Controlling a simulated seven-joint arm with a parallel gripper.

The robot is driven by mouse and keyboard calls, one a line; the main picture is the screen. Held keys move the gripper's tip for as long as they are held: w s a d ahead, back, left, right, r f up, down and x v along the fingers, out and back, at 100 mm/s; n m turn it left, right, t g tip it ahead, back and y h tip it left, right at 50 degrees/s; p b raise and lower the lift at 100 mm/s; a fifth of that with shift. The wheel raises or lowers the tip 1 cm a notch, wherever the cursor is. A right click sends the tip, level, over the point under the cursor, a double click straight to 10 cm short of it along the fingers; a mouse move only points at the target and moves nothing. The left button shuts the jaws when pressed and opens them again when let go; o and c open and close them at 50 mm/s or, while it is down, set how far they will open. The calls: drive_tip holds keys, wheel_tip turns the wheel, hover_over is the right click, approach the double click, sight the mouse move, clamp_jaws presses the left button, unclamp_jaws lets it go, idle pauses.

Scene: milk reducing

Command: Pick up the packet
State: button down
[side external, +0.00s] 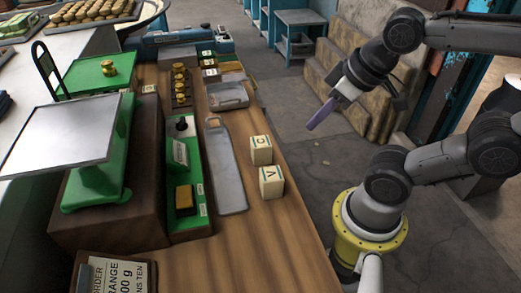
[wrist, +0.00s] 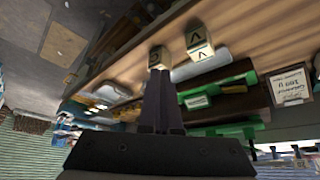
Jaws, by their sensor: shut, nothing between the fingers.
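My gripper (side external: 314,122) is shut and empty, in the air to the right of the wooden counter (side external: 266,222). In the wrist view its fingers (wrist: 161,76) are together and point towards the counter. Two cream lettered blocks stand on the counter near its right edge: the C block (side external: 261,150) and the V block (side external: 271,182). The wrist view also shows the C block (wrist: 157,57) just beyond the fingertips and the V block (wrist: 199,44) to its right. My gripper is apart from both. I cannot tell which thing is the packet.
A long grey metal plate (side external: 226,165) lies left of the blocks. A green scale (side external: 112,180) with a grey pan (side external: 62,133) stands further left. Small brass weights (side external: 179,84) stand in a row. A sign (side external: 120,275) stands at the front. Stone steps (side external: 345,82) are behind my arm.

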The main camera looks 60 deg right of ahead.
idle(0.4)
drive_tip(key=shift+c, duration=0.7)
unclamp_jaws()
